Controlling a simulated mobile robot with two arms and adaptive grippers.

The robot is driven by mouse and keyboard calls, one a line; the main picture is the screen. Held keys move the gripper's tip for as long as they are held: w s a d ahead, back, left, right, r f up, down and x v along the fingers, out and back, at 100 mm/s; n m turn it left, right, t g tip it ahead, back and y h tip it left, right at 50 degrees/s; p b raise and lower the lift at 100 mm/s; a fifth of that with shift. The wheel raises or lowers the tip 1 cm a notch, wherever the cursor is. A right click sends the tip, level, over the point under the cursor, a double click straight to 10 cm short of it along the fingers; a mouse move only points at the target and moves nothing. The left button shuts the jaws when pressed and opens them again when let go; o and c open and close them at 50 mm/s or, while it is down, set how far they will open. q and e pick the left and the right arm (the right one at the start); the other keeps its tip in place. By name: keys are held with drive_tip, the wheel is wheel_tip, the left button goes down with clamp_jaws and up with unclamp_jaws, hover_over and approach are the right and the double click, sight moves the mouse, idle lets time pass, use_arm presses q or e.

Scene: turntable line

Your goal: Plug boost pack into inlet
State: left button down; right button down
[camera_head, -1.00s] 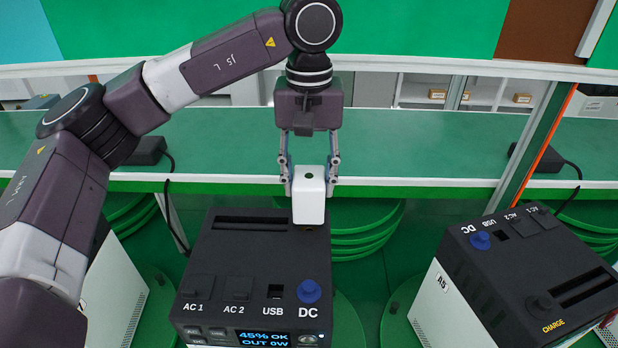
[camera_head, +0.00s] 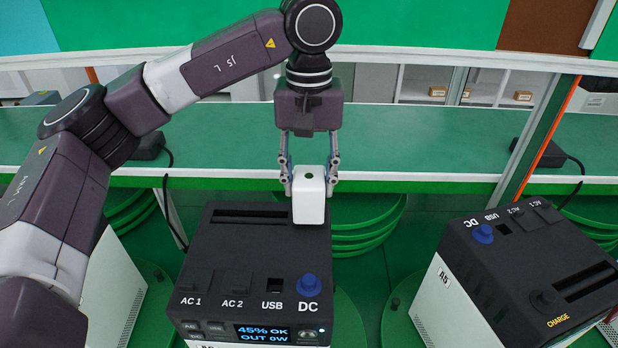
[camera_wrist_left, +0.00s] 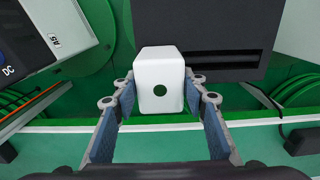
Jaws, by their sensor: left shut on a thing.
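My left gripper (camera_head: 309,190) is shut on the white boost pack (camera_head: 310,208), a small rounded block with a dark round spot. In the left wrist view the pack (camera_wrist_left: 160,68) sits between the two fingers. The pack is at the far right corner of the dark power station (camera_head: 228,255) with AC, USB and DC labels. I cannot tell whether it touches the station top. The inlet on this station is not visible; the pack covers that corner. My right gripper is not in view.
A second station (camera_head: 530,255) stands at the right, with a round inlet (camera_head: 543,300) marked CHARGE. Blue DC knobs (camera_head: 308,286) stick up from both stations. A green shelf (camera_head: 420,145) with black adapters (camera_head: 540,153) runs behind. Green turntables lie below.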

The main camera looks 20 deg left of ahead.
use_arm(q)
drive_tip(key=shift+f, duration=0.1)
drive_tip(key=c, duration=1.5)
unclamp_jaws()
drive_tip(key=o, duration=0.4)
drive_tip(key=shift+s, duration=0.1)
drive_tip(key=shift+f, duration=0.1)
wheel_tip(320, 180, up, 12)
